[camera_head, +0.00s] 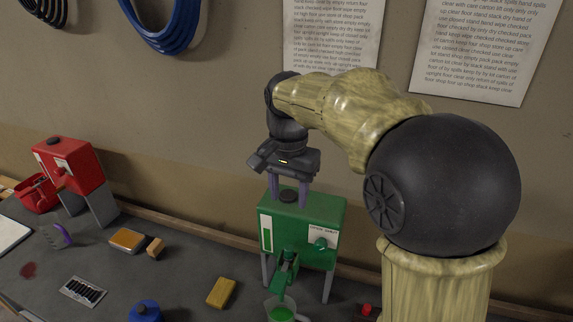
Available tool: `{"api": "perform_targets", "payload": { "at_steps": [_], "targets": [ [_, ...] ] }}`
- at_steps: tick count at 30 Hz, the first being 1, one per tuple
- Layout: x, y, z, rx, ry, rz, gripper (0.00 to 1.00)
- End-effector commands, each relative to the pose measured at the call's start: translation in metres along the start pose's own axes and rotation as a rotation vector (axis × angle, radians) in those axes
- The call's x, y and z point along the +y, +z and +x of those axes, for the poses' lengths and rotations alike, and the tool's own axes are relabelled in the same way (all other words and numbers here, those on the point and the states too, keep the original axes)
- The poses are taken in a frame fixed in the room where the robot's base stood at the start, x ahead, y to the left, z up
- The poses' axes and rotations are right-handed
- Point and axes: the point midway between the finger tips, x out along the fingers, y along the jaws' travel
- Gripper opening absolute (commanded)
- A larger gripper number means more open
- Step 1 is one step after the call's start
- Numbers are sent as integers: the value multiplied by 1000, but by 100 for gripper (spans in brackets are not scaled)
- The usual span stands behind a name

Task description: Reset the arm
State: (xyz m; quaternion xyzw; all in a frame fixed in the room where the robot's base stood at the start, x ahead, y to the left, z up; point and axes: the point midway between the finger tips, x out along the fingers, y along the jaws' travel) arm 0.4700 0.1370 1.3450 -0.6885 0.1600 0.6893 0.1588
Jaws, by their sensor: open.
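My arm reaches in from the right and bends down at the wrist. My gripper (289,190) points down, its two purple fingers apart on either side of the dark cap on top of a green dispenser box (322,222). The fingertips are at or just above the box's top; I cannot tell whether they touch it. Nothing is visibly held between the fingers. The green box stands on grey legs and has a dial and a spout on its front. A clear jug (281,312) with green liquid stands under the spout, partly cut off by the lower edge.
A red dispenser box (70,165) stands at the left on the dark bench (185,285). A yellow block (221,292), a blue container (145,310), an orange-topped pad (128,240) and a brush (57,237) lie around the bench. The wall with posted sheets (484,45) is close behind.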

Motion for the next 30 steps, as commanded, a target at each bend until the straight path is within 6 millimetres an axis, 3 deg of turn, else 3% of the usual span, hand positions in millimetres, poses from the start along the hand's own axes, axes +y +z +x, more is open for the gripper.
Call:
{"api": "perform_targets", "payload": {
  "at_steps": [5, 14, 24, 30],
  "targets": [
    [9, -2, 10, 5, -6, -17, 46],
    [70, -4, 77, 71, -47, -166, 46],
    [152, 31, 152, 184, -60, -376, 46],
    [176, 49, 170, 226, -54, -448, 46]
  ]
}}
